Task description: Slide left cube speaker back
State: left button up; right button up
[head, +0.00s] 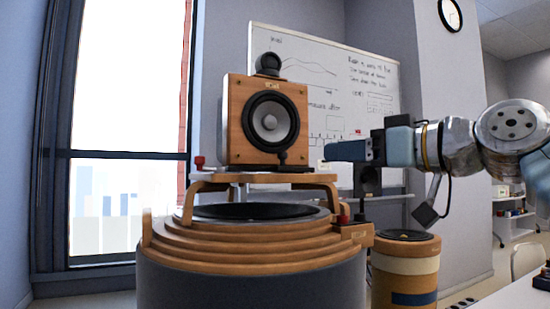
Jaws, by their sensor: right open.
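A wooden cube speaker (238,133) with a round grey cone in its front stands upright on a raised wooden stand (316,178), left of the picture's middle. A small black ball-shaped part (268,63) sits on its top. My right gripper (332,151) comes in from the right and points left, with its tips to the right of the speaker. A gap shows in the picture between the tips and the speaker's right side. The gripper is open and holds nothing that I can see. My left gripper is not in view.
The stand rises from a round, stepped wooden base (240,252) on a grey drum (250,288). A wooden cylinder (405,270) with a dark top stands to its right. A whiteboard (340,85) is behind, and a tall window (125,130) is at left.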

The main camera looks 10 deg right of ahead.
aim_at(286, 157)
jog(key=p+x, duration=0.5)
jog(key=x, duration=0.6)
jog(key=shift+w+a+r, duration=0.15)
jog(key=shift+w+a, duration=0.05)
jog(key=shift+w, duration=0.05)
jog(key=shift+w+a, duration=0.4)
jog(key=shift+w, duration=0.15)
grip_shut()
